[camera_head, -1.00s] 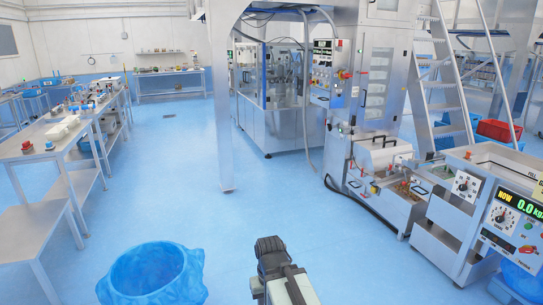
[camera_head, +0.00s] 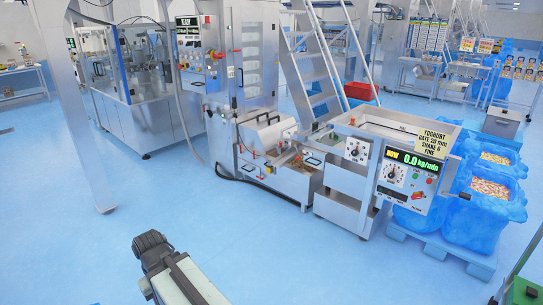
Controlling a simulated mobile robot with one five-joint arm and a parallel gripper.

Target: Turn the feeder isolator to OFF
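The feeder is a steel machine (camera_head: 345,203) right of centre. A white plate on it carries a round black-and-white dial (camera_head: 357,150); its pointer setting is too small to read. To its right, a control panel (camera_head: 409,178) has a green display reading 0.0 kg/min, a large dial (camera_head: 391,173) and small buttons. I cannot tell for sure which knob is the isolator, or its position. My arm, grey with a dark end, shows at the bottom left of centre, well apart from the feeder. I cannot make out gripper fingers.
Blue-lined bins (camera_head: 473,213) of snack pieces stand on a blue pallet (camera_head: 445,252) right of the feeder. A steel ladder (camera_head: 310,72) and a packing machine (camera_head: 252,75) stand behind. A steel post (camera_head: 79,125) is at left. The blue floor before the feeder is clear.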

